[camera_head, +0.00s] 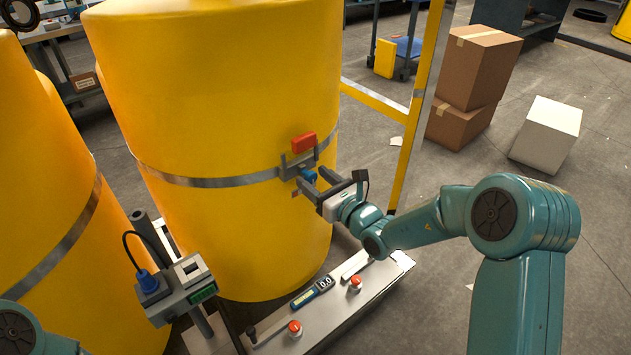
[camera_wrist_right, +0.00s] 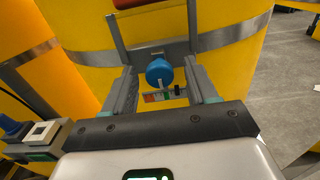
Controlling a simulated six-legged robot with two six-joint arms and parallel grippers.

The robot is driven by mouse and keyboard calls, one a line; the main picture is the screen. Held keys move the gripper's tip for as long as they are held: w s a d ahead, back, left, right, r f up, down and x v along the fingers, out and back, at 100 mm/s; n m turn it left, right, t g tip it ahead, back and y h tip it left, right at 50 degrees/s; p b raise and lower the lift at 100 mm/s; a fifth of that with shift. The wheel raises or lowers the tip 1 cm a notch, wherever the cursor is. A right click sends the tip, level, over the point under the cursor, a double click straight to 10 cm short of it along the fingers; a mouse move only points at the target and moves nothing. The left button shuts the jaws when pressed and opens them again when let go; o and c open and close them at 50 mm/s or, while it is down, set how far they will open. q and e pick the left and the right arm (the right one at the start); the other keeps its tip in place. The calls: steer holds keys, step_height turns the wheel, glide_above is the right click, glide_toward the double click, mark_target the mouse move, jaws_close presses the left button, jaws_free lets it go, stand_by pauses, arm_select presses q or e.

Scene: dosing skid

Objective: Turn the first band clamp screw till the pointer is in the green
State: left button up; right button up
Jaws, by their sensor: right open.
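A steel band clamp (camera_head: 215,182) runs around the large yellow tank (camera_head: 220,90). Its bracket holds a blue screw knob (camera_head: 309,175), and a red block (camera_head: 304,142) sits above it. My right gripper (camera_head: 311,177) is open, with its fingers on either side of the knob. In the right wrist view, the blue knob (camera_wrist_right: 159,71) sits between the open fingers, with gaps on both sides. Below it is a small gauge scale (camera_wrist_right: 158,97) with red and green parts and a dark mark; the exact pointer reading is too small to tell. My left gripper is out of view.
A second yellow tank (camera_head: 35,180) stands at left. A grey box with a blue plug (camera_head: 180,290) stands on a post. A pale base plate (camera_head: 335,310) carries red knobs and a display. Cardboard boxes (camera_head: 480,65) and a white box (camera_head: 547,133) are at right.

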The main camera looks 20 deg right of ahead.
steer(key=shift+w+a, duration=0.1)
steer(key=shift+w, duration=0.1)
steer(key=c, duration=1)
steer(key=shift+c, duration=0.2)
steer(key=shift+m, duration=0.3)
